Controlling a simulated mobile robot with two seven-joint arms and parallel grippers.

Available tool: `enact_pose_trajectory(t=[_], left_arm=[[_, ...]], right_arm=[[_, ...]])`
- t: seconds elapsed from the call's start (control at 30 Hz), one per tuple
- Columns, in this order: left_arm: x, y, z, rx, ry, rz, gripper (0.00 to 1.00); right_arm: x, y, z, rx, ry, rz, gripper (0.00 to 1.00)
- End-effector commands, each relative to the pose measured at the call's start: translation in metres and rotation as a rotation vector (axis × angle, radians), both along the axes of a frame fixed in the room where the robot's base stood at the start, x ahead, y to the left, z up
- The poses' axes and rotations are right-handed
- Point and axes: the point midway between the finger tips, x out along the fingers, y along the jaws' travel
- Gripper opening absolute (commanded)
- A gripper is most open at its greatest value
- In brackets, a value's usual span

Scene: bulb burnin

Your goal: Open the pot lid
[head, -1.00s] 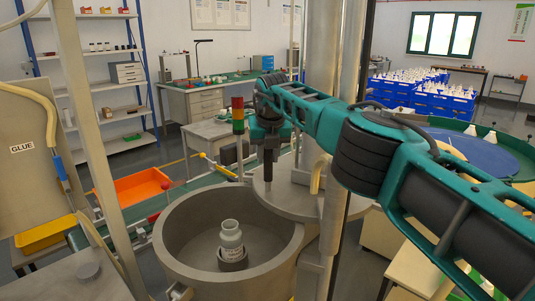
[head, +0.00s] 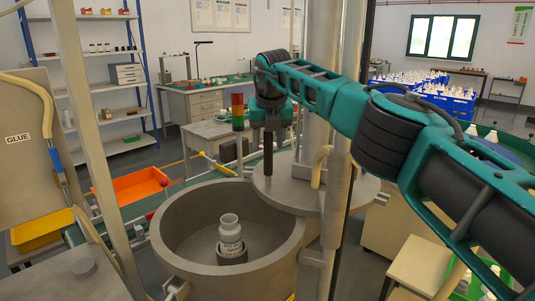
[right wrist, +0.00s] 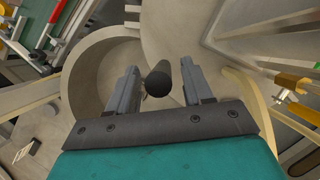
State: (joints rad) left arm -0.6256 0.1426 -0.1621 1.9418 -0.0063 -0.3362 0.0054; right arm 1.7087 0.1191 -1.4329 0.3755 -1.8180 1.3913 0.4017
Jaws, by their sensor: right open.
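The large grey pot (head: 170,235) stands open in the lower middle of the head view. Its flat grey lid (head: 330,203) is swung to the right of the opening and overlaps only the right rim. A dark upright handle (head: 268,160) stands on the lid; its round end (right wrist: 158,82) shows in the right wrist view. My right gripper (head: 270,127) is above the lid, at the top of the handle. In the right wrist view its fingers (right wrist: 160,84) are apart, with the handle end between them and gaps at both sides. My left gripper is out of view.
A white bottle (head: 230,230) stands in a small holder inside the pot. A metal column (head: 340,190) rises beside the lid. A signal light (head: 238,112), an orange bin (head: 140,187) and a glue panel (head: 25,165) are around the pot.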

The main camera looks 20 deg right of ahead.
Motion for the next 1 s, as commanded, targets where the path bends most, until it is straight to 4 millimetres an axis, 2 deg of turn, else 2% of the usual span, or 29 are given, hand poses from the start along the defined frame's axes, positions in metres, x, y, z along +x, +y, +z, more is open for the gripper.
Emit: enact_pose_trajectory(t=[0.03,0.1,0.2,0.4,0.6,0.87,1.0], left_arm=[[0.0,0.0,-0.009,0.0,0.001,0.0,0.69],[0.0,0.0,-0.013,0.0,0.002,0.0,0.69],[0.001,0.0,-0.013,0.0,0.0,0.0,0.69],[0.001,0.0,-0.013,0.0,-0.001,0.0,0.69],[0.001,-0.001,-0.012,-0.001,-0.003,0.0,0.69],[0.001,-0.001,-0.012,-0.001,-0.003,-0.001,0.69],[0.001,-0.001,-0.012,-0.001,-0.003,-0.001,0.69]], right_arm=[[-0.004,0.0,0.01,0.0,-0.007,0.002,0.51],[-0.011,0.001,0.026,0.001,-0.006,0.002,0.51],[-0.02,0.003,0.049,0.001,-0.006,0.002,0.51],[-0.033,0.005,0.082,0.001,-0.003,0.001,0.51],[-0.038,0.006,0.094,0.002,-0.001,0.001,0.51],[-0.039,0.006,0.095,0.002,0.0,0.001,0.51],[-0.038,0.007,0.094,0.003,0.0,0.002,0.37]])
